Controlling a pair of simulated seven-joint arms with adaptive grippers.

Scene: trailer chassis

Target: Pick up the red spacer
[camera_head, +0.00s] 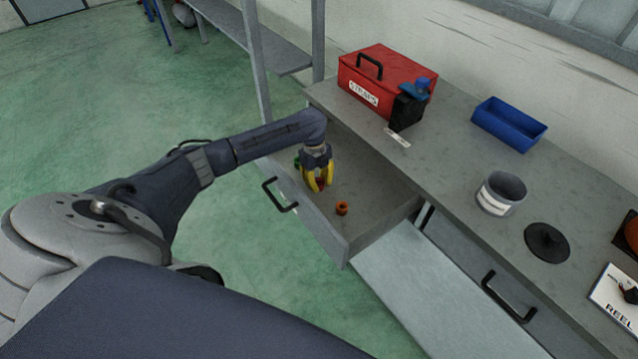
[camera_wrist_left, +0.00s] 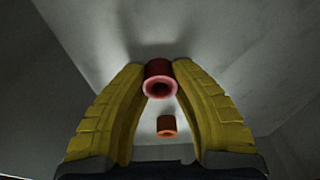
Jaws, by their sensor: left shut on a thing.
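The red spacer (camera_wrist_left: 159,78), a short hollow cylinder, sits between the tips of my left gripper's yellow fingers in the left wrist view. My left gripper (camera_head: 319,187) is inside the open drawer (camera_head: 375,215) in the head view, shut on the red spacer, with only a little dark red showing between the fingers. I cannot tell whether the spacer touches the drawer floor. An orange spacer (camera_head: 342,208) stands apart on the drawer floor; it also shows in the left wrist view (camera_wrist_left: 167,125). My right gripper is not in view.
A small green thing (camera_head: 297,162) is partly hidden behind my left gripper. The drawer walls surround the gripper. On the grey bench above are a red toolbox (camera_head: 385,75), a blue bin (camera_head: 509,124), a grey cup (camera_head: 501,192) and a black disc (camera_head: 547,242).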

